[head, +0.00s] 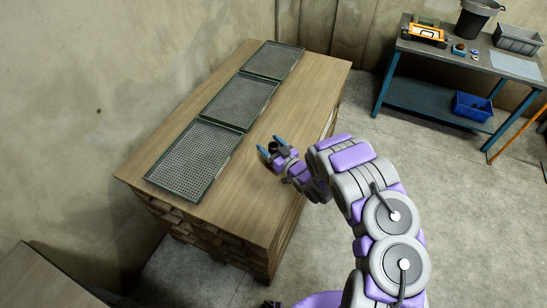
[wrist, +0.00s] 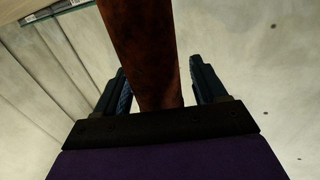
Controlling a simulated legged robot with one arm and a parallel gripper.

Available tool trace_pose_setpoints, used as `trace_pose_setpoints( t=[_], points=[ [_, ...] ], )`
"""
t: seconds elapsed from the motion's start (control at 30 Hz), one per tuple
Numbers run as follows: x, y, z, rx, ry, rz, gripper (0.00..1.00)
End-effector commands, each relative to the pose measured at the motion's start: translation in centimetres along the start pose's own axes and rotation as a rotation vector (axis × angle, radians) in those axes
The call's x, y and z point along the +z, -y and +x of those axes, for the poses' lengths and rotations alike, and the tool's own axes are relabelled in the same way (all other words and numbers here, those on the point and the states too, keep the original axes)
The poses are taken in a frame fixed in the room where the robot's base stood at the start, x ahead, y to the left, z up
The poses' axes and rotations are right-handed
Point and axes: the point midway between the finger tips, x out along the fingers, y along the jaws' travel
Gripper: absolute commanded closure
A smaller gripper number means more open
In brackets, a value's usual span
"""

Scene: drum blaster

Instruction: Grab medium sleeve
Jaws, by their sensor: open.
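A rusty brown cylindrical piece, which looks like the sleeve (wrist: 145,50), stands between the two blue fingers of my gripper (wrist: 160,88) in the wrist view. The fingers are open, with a gap on the right side of the piece and the left finger close beside it. In the head view my gripper (head: 272,148) is low over the right edge of the wooden table (head: 235,215), around a small dark upright piece. I cannot tell its size against other sleeves, and its lower end is hidden.
Three metal mesh trays lie in a row on the table: near (head: 193,160), middle (head: 240,100) and far (head: 272,61). A blue workbench (head: 430,98) at the back right holds a bucket (head: 475,18), an orange tool (head: 425,33) and a grey bin (head: 517,40). Open floor lies between.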

Motion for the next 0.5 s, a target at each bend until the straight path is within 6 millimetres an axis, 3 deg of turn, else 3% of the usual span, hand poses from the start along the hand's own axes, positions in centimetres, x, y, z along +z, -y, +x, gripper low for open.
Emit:
trace_pose_setpoints(
  t=[0.2, 0.5],
  points=[
    [-0.05, -0.04, 0.12, 0.001, 0.000, 0.000, 0.29],
    [-0.02, -0.06, 0.08, 0.001, 0.001, 0.000, 0.58]
  ],
)
